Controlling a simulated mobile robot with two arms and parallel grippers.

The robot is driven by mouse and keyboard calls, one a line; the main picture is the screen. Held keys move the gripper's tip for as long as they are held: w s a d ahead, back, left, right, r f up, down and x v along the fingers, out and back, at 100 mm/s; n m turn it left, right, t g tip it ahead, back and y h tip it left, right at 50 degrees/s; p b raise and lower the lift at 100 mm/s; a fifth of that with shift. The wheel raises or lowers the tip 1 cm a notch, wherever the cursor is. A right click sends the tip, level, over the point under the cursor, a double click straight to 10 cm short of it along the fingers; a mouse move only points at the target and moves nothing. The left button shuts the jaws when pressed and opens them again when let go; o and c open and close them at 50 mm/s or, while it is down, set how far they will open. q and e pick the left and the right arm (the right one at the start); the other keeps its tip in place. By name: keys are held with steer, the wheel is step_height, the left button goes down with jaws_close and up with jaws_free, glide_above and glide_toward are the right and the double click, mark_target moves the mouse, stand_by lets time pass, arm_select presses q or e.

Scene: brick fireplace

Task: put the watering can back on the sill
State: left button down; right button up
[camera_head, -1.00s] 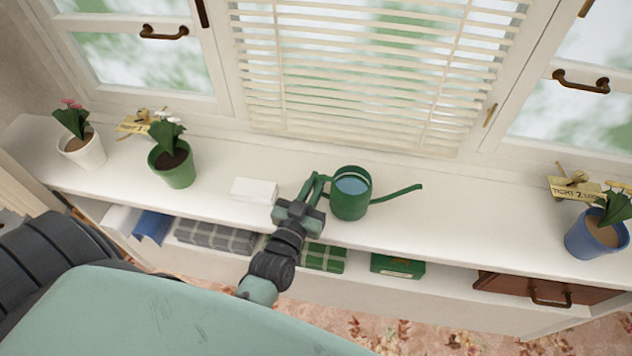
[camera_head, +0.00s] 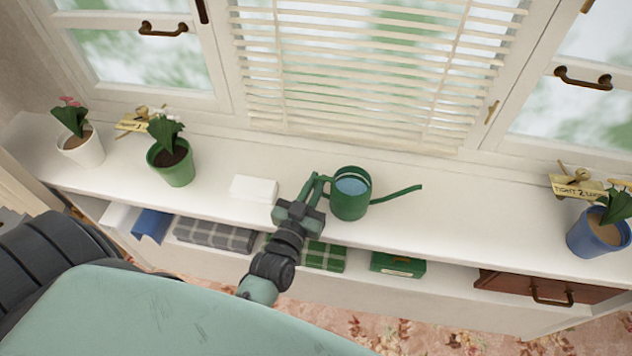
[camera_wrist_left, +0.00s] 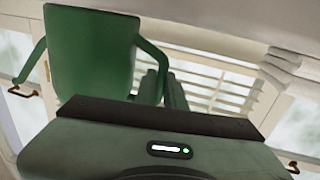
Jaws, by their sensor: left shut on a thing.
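The green watering can (camera_head: 350,200) is upright at the sill (camera_head: 450,215), near its front edge, with water showing inside and its spout pointing right. I cannot tell whether its base touches the sill. My left gripper (camera_head: 308,197) is shut on the can's handle, on the can's left side. In the left wrist view, the can's body (camera_wrist_left: 92,55) fills the upper left and its handle runs down to the gripper (camera_wrist_left: 165,95). The fingertips are partly hidden behind the gripper body. My right gripper is not in view.
A white block (camera_head: 254,189) lies just left of the can. A green pot (camera_head: 172,168) and a white pot (camera_head: 84,152) stand farther left, a blue pot (camera_head: 592,238) far right. The sill between can and blue pot is clear. Folded cloths lie on the shelf below.

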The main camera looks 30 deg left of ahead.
arm_select(q)
steer(key=c, duration=1.4)
jaws_free()
steer(key=shift+f, duration=0.1)
steer(key=shift+s+f, duration=0.1)
steer(key=shift+s, duration=0.5)
steer(key=s, duration=0.2)
steer(key=s+b, duration=0.1)
steer(key=s, duration=0.3)
steer(key=shift+s+d+r, duration=0.2)
steer(key=shift+s+d, duration=0.15)
